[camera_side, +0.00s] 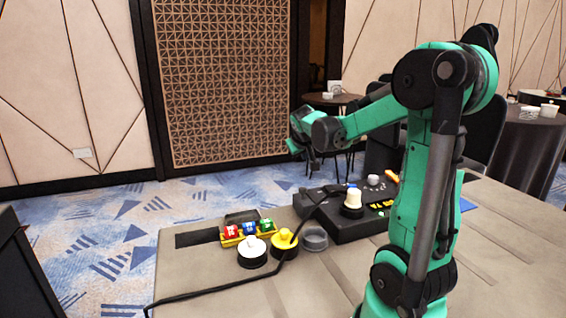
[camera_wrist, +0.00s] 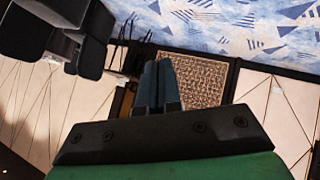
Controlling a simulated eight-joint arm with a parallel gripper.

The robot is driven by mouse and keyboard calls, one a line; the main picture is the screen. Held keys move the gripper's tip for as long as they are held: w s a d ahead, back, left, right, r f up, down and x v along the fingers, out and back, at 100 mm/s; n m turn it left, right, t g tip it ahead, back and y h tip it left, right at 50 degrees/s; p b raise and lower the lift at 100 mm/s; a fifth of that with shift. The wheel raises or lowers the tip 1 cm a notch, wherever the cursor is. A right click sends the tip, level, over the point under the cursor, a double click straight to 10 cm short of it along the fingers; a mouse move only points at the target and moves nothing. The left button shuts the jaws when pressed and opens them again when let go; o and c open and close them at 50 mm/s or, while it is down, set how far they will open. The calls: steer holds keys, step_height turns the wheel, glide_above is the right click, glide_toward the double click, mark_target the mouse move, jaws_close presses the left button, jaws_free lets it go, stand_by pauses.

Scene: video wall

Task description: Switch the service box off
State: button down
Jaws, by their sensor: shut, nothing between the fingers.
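A black box (camera_side: 343,229) with controls lies on the table, left of my arm; I take it to be the service box. On it are a white knob with a blue top (camera_side: 353,197), a grey round knob (camera_side: 373,180), a yellow-orange handle (camera_side: 392,176) and yellow labels. Switch positions are too small to read, and my arm hides its right part. My gripper (camera_side: 314,166) is above and behind the box's left part, apart from it. In the wrist view, its dark fingers (camera_wrist: 158,84) are together and empty; the box is not in that view.
Left of the box are a yellow tray (camera_side: 232,241) with red, blue and green pieces, a white round button (camera_side: 252,247), a yellow one (camera_side: 284,240) and a grey cup (camera_side: 315,238). A black cable (camera_side: 215,289) crosses the table (camera_side: 190,268). The front left table is clear.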

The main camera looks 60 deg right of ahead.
mark_target(329, 189)
steer(key=s+d+m+g+h, duration=0.1)
steer(key=s+d+m+g, duration=0.1)
steer(key=s+d, duration=0.3)
steer(key=d, duration=0.2)
steer(key=shift+s+d+f, duration=0.2)
steer(key=shift+d+f, duration=0.15)
steer(key=shift+w+d+f, duration=0.15)
steer(key=shift+w+f, duration=0.05)
steer(key=shift+f, duration=1.25)
steer(key=shift+w+d+f, duration=0.15)
steer(key=shift+f, duration=1.3)
steer(key=shift+w+d+f, duration=0.15)
steer(key=shift+w+f, duration=0.05)
steer(key=shift+f, duration=1.25)
steer(key=shift+f, duration=0.1)
steer(key=shift+f, duration=0.3)
steer(key=shift+d+f, duration=0.1)
steer(key=shift+f, duration=0.25)
steer(key=shift+r, duration=0.15)
steer(key=shift+r, duration=0.65)
